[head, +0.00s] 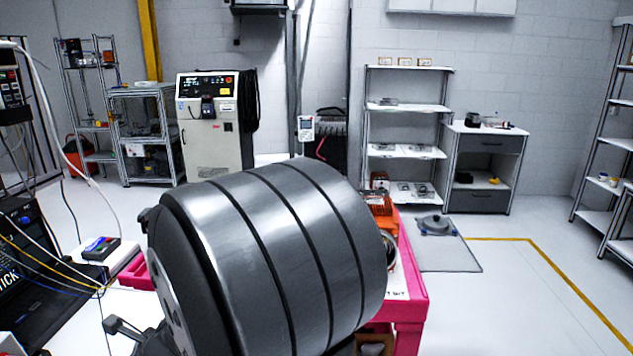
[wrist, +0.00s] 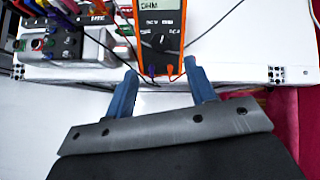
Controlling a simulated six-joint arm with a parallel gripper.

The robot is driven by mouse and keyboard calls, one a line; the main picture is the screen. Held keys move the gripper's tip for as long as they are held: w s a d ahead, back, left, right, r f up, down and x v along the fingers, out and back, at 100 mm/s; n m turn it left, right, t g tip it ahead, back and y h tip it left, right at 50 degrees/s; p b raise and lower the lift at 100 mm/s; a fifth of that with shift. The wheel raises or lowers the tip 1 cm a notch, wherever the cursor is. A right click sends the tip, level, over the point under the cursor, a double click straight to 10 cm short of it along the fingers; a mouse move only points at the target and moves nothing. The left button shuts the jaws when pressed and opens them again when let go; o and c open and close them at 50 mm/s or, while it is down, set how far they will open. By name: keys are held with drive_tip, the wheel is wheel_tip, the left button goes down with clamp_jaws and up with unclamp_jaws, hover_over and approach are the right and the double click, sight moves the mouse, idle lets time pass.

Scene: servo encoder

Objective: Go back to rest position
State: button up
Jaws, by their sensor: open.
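In the wrist view my gripper (wrist: 160,70) shows two blue fingers spread apart with nothing between them. The fingertips point at the lower end of an orange multimeter (wrist: 158,30) with a round dial and a display. Test leads are plugged into the meter's lower end. I cannot tell how far the fingertips are from it. In the head view a large grey arm link of mine fills the middle and hides the gripper and most of the work table.
A grey unit with coloured plugs (wrist: 65,45) and cables is left of the meter. In the head view a pink table edge (head: 408,290) shows right of my arm, with an orange item (head: 383,222) on it. A laptop (head: 30,262) and wires are at left. Open floor lies right.

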drive_tip(key=x, duration=0.9)
drive_tip(key=shift+n, duration=0.6)
drive_tip(key=n, duration=0.3)
drive_tip(key=shift+n, duration=0.3)
drive_tip(key=n, duration=0.5)
drive_tip(key=shift+r+n+g, duration=0.1)
drive_tip(key=shift+n+g, duration=0.2)
